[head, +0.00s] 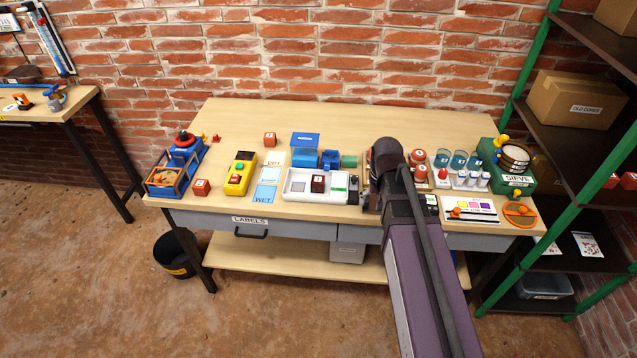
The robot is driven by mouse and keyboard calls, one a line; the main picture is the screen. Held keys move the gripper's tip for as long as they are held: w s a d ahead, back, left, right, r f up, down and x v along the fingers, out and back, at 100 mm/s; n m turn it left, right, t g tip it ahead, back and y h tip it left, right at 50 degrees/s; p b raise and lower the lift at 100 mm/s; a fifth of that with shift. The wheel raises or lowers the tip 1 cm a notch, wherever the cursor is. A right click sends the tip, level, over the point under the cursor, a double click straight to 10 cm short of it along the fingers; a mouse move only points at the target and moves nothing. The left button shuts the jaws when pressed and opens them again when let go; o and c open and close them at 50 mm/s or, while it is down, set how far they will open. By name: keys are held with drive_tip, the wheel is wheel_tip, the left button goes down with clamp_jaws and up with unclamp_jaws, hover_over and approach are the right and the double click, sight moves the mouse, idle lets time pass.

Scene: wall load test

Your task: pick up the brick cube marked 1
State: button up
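Small red brick cubes with pale marks are on the wooden table. One cube (201,187) is at the front left, beside the blue machine. Another cube (270,139) is further back, left of the blue box. A darker brick cube (318,183) sits in the white tray. The marks are too small to read surely, so I cannot tell which cube is marked 1. My gripper (370,202) is right of the white tray, near the table's front edge. My arm and wrist hide much of it, and its finger opening is unclear.
A yellow button box (239,174) stands between the left cube and the pale cards (267,194). The blue machine (180,163) is at the left end. Jars (458,160) and the green sieve machine (512,165) crowd the right. The back left tabletop (228,114) is clear.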

drive_tip(key=w+a+r+p, duration=0.1)
drive_tip(key=w+a+r, duration=0.1)
drive_tip(key=w+a, duration=0.8)
drive_tip(key=p, duration=0.1)
hover_over(318, 179)
drive_tip(key=shift+s+r, duration=0.25)
drive_tip(key=shift+s, duration=0.15)
drive_tip(key=shift+f, duration=0.15)
wheel_tip(318, 179, down, 8)
drive_tip(key=b, duration=0.8)
drive_tip(key=shift+f, duration=0.15)
drive_tip(key=shift+d, duration=0.1)
drive_tip(key=shift+b, duration=0.3)
drive_tip(key=f+b, duration=0.3)
drive_tip(key=shift+w+f, duration=0.2)
drive_tip(key=shift+w, duration=0.1)
drive_tip(key=shift+f+b, duration=0.9)
drive_tip(key=shift+b, duration=0.15)
